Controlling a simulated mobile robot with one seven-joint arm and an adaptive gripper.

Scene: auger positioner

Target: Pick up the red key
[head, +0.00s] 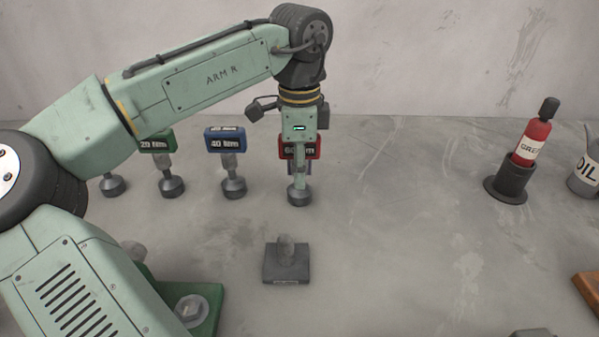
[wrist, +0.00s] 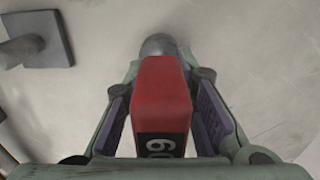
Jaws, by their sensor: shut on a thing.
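The red key (head: 315,147) is a red block with a dark label reading 60 Nm, on a grey stem over a round grey foot (head: 299,196). It stands upright at the right end of the row of keys. My gripper (head: 300,160) comes down on it from above and hides part of its front. In the wrist view the red key (wrist: 163,95) sits between the two purple-padded fingers of my gripper (wrist: 162,112), which is shut on it. I cannot clearly tell whether its foot touches the table.
A blue 40 Nm key (head: 226,140) and a green 20 Nm key (head: 156,142) stand to the left. A dark square block with a knob (head: 286,270) lies in front. A red grease tube (head: 532,140) stands in a dark holder at right, beside an oil can (head: 586,170). The table between is clear.

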